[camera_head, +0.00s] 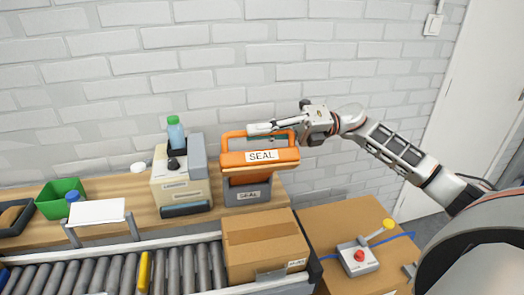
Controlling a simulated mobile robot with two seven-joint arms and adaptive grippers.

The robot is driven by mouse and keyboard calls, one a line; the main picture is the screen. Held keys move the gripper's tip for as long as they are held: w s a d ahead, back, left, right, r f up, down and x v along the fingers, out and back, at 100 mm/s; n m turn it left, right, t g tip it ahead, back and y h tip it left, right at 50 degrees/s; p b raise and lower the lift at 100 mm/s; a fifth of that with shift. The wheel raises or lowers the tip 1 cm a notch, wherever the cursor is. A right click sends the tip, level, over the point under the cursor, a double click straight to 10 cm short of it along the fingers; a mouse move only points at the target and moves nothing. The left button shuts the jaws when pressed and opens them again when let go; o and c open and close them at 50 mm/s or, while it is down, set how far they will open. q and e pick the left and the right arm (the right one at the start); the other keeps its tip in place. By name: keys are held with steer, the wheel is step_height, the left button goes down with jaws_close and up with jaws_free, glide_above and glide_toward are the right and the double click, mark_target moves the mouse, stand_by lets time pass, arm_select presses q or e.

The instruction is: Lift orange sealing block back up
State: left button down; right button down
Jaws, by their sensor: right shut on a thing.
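The orange sealing block (240,158) carries a white SEAL label and a raised orange handle. It stands above a dark grey base (247,192) on the wooden bench, near the back wall. Whether the block touches the base is hard to tell. My right gripper (266,128) reaches in from the right and is shut on the block's handle. The fingertips partly cover the handle's upper bar. My left gripper is not in view.
A brown carton (262,245) sits at the end of the roller conveyor (110,268). A beige machine (180,182) stands left of the block, with a green bin (60,199) farther left. A box with a red button (357,256) lies at the right.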

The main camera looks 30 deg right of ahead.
steer(key=shift+w+d+r+m, duration=0.2)
steer(key=shift+w+r+m, duration=0.1)
steer(key=shift+w, duration=0.25)
steer(key=shift+w+d+r+m, duration=0.15)
steer(key=shift+w+m, duration=0.15)
steer(key=shift+w, duration=0.2)
steer(key=shift+w+d+r+m, duration=0.2)
steer(key=shift+w+r+m, duration=0.1)
steer(key=shift+w, duration=0.25)
steer(key=c, duration=2.1)
jaws_free()
steer(key=shift+w+f, duration=0.1)
steer(key=shift+w, duration=0.05)
steer(key=v, duration=1.2)
steer(key=shift+f, duration=0.15)
